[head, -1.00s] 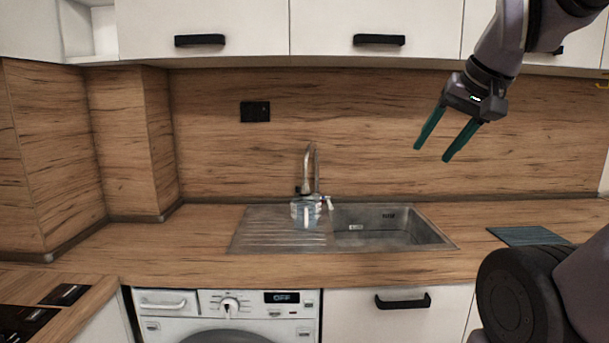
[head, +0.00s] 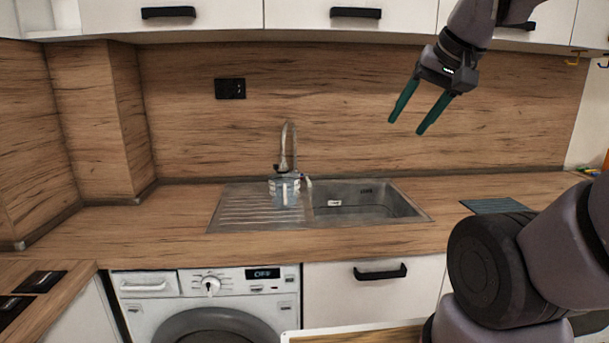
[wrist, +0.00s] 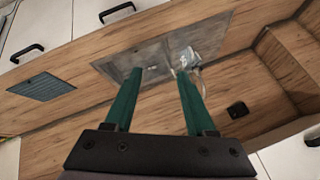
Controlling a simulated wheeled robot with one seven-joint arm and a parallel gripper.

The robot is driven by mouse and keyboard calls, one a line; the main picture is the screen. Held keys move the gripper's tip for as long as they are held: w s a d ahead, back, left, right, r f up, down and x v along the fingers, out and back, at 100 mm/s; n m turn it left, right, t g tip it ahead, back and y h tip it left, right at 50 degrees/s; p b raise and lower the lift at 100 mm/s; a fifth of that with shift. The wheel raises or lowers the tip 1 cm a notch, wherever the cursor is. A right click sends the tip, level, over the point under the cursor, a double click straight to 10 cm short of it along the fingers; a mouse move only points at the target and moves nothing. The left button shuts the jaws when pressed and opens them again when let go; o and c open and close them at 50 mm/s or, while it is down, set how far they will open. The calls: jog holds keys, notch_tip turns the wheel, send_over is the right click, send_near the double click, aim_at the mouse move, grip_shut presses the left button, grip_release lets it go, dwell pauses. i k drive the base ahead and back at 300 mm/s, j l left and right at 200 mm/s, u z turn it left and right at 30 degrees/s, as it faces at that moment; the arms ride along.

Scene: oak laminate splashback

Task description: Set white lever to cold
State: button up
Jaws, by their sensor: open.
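The faucet (head: 287,150) stands behind the sink, its curved metal spout upright. A small pale lever (head: 308,182) sticks out at its right side, low above the sink; it is too small to read its hot or cold setting. A clear glass-like vessel (head: 284,189) stands in front of the faucet and hides its base. My gripper (head: 405,127) is open and empty, high to the right of the faucet and well apart from it. In the wrist view, the sink area lies beyond the green fingers (wrist: 160,71), and the faucet (wrist: 187,60) is partly behind the right finger.
The metal sink (head: 400,207) is set in the wooden counter (head: 150,222). A dark mat (head: 495,205) lies to the right. Upper cabinets (head: 190,28) hang above. A washing machine (head: 215,300) is below, and a pale-edged wooden surface (head: 360,334) shows at the bottom.

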aim_at(306, 175)
jog(key=i+l, duration=0.6)
jog(key=i, duration=0.2)
